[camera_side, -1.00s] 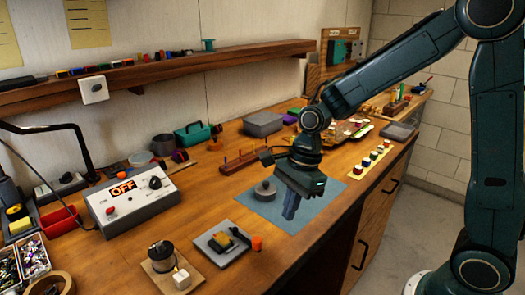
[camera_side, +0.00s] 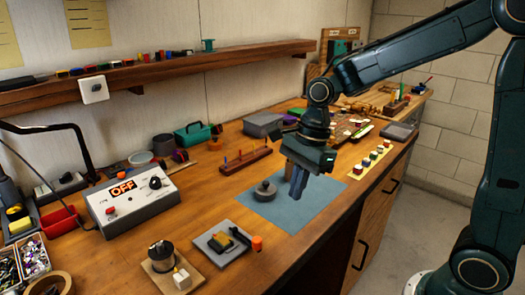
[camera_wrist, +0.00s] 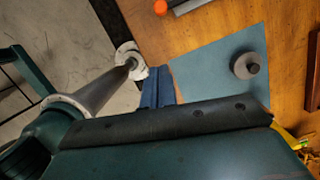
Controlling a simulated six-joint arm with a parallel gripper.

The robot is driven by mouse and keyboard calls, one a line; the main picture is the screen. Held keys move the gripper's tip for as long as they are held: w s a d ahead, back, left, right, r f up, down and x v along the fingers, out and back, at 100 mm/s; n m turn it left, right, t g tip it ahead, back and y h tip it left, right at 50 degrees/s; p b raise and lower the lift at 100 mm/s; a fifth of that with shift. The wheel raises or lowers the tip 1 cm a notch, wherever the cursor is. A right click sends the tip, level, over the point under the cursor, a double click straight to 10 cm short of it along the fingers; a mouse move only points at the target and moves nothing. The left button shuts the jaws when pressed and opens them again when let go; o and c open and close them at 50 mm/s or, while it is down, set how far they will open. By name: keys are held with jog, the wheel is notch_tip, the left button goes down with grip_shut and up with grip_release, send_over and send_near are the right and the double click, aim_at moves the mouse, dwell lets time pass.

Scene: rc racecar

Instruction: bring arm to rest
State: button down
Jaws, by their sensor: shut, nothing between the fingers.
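My gripper (camera_side: 297,190) is shut and empty. In the side view it hangs pointing down above the right part of the blue mat (camera_side: 262,212), apart from the mat. In the wrist view the closed fingers of my gripper (camera_wrist: 157,88) lie over the mat's left edge, and the mat (camera_wrist: 215,70) spreads to the right of them. A grey round piece with a knob (camera_side: 265,190) sits on the mat, left of my gripper. It also shows in the wrist view (camera_wrist: 248,65), right of the fingers. Nothing touches the gripper.
A control box reading OFF (camera_side: 130,199) stands at left. A grey tray (camera_side: 221,242) and an orange cap (camera_side: 257,243) lie in front of the mat. A peg rack (camera_side: 246,160) stands behind it. A yellow strip with several small pieces (camera_side: 370,160) lies to the right, near the bench edge.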

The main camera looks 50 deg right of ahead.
jog(key=s+d+r+n+t+h, duration=0.1)
jog(key=s+d+r+n+t, duration=0.1)
jog(key=s+r+n, duration=0.2)
jog(key=s+d+r+n+t+h, duration=0.1)
jog(key=s+r+n, duration=0.3)
jog(key=s+n, duration=0.6)
jog(key=d+n+t, duration=0.1)
jog(key=n, duration=0.3)
jog(key=shift+s+r+h, duration=0.15)
jog(key=shift+s+h, duration=0.15)
jog(key=shift+s, duration=0.05)
jog(key=c, duration=2.2)
grip_release()
jog(key=shift+s+d+n+t, duration=0.2)
jog(key=shift+s+n, duration=0.25)
jog(key=shift+n, duration=0.15)
jog(key=shift+s+d+n+t, duration=0.1)
jog(key=shift+s+n+t, duration=0.1)
jog(key=shift+s+n, duration=0.35)
